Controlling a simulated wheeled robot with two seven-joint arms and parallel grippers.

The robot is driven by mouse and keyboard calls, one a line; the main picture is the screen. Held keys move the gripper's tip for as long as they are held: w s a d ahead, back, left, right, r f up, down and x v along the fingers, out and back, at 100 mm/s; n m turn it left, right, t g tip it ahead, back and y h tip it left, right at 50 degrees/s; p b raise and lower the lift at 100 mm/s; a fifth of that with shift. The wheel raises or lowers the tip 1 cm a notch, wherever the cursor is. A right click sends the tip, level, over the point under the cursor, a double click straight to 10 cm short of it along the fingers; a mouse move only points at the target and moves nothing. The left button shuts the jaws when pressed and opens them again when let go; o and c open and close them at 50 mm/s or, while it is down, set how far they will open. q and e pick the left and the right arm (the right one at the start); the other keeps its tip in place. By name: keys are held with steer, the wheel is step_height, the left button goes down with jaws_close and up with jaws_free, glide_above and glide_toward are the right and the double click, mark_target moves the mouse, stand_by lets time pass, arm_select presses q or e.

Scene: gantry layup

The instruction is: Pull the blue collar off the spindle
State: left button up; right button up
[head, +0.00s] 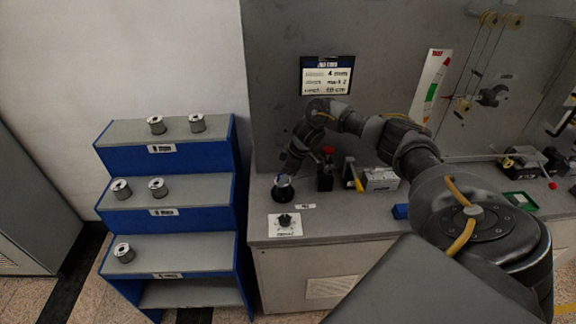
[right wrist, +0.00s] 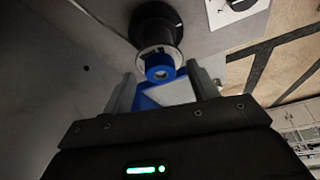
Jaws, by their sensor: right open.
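The blue collar (right wrist: 160,70) sits on the end of the dark spindle (right wrist: 157,28) in the right wrist view. In the head view the spindle (head: 283,192) stands at the front left of the grey bench, and the collar is mostly hidden by my gripper. My right gripper (head: 286,168) is just above the spindle. In the right wrist view its two fingers (right wrist: 162,88) are apart, one on each side of the collar in the picture, with nothing held between them. Whether they touch it, I cannot tell. My left gripper is not in view.
A blue stepped rack (head: 172,160) with several metal spools stands left of the bench. A dial plate (head: 285,224) lies in front of the spindle. A red-topped device (head: 326,170) and a pale box (head: 381,179) stand to its right. A sign (head: 327,76) hangs behind.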

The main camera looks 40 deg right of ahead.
steer(key=shift+w+f, duration=0.1)
steer(key=shift+f, duration=0.15)
steer(key=c, duration=1.2)
steer(key=shift+r, duration=0.1)
steer(key=shift+r+p, duration=1.45)
steer(key=shift+p, duration=0.4)
steer(key=shift+r, duration=0.1)
steer(key=shift+r+p, duration=1.7)
steer(key=shift+p, duration=0.2)
